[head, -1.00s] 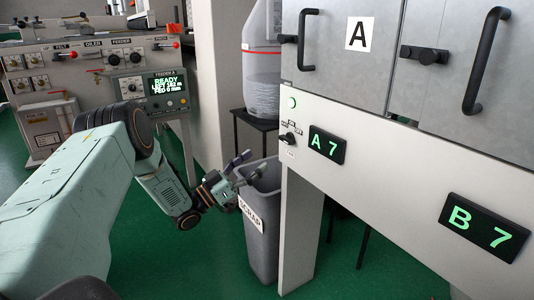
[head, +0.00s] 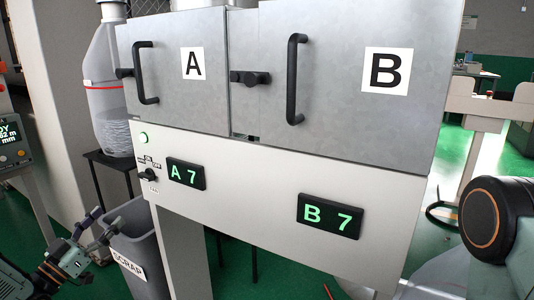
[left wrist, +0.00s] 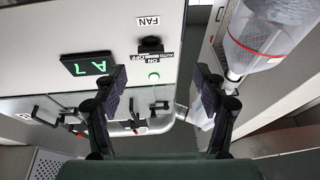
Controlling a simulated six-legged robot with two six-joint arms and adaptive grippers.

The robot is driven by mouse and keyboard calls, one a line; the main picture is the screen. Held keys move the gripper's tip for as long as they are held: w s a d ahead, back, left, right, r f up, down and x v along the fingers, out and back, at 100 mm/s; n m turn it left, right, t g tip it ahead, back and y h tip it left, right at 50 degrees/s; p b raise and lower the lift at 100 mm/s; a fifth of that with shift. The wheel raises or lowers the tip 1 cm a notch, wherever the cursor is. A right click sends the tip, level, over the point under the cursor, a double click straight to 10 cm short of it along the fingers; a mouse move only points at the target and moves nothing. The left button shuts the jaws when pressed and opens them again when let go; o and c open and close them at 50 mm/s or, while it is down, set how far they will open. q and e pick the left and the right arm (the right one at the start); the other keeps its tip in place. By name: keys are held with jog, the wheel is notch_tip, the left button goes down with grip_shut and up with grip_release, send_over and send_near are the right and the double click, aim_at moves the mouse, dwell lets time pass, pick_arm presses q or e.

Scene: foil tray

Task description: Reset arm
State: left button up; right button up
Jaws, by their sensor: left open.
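My left gripper (head: 97,232) is low at the left of the head view, over the near rim of the grey scrap bin (head: 145,268). Its fingers are spread and I see nothing between them. In the left wrist view the two dark fingers of my left gripper (left wrist: 161,92) stand wide apart, with the cabinet's front panel and a clear bottle beyond them. Part of my right arm shows at the right edge of the head view, but its gripper is out of view.
A cabinet with door A (head: 180,90) and door B (head: 350,110) fills the middle. Its displays, A 7 (head: 186,174) and B 7 (head: 331,215), are lit green. A large clear bottle (head: 106,95) stands on a black stand behind the bin. Green floor shows below.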

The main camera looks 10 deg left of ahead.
pick_arm(q)
jog(key=d+f+n+g+y, duration=0.35)
jog(key=f+n+y, duration=0.2)
jog(key=f, duration=0.55)
jog(key=s+d+f+n+g+p, duration=0.1)
jog(key=s+d+f+g+p, duration=0.2)
jog(key=s+d+f+g, duration=0.55)
jog(key=s+d+f+g+p, duration=0.15)
jog(key=s+d, duration=0.25)
jog(key=s, duration=0.4)
jog(key=s+d+f+g+p, duration=0.1)
jog(key=s+d+g, duration=0.25)
jog(key=s, duration=0.45)
jog(key=s+d+r+m+g+p, duration=0.1)
jog(key=s+d+r+p, duration=0.1)
jog(key=s, duration=0.5)
jog(key=s+d+r+m+g+y+p, duration=0.1)
jog(key=s+d+r+g+p, duration=0.1)
jog(key=s+r, duration=0.2)
jog(key=s, duration=0.3)
jog(key=shift+s+d+g, duration=0.15)
jog(key=shift+s+g, duration=0.15)
jog(key=shift+f+y, duration=0.1)
jog(key=shift+y, duration=0.15)
jog(key=shift+c, duration=0.2)
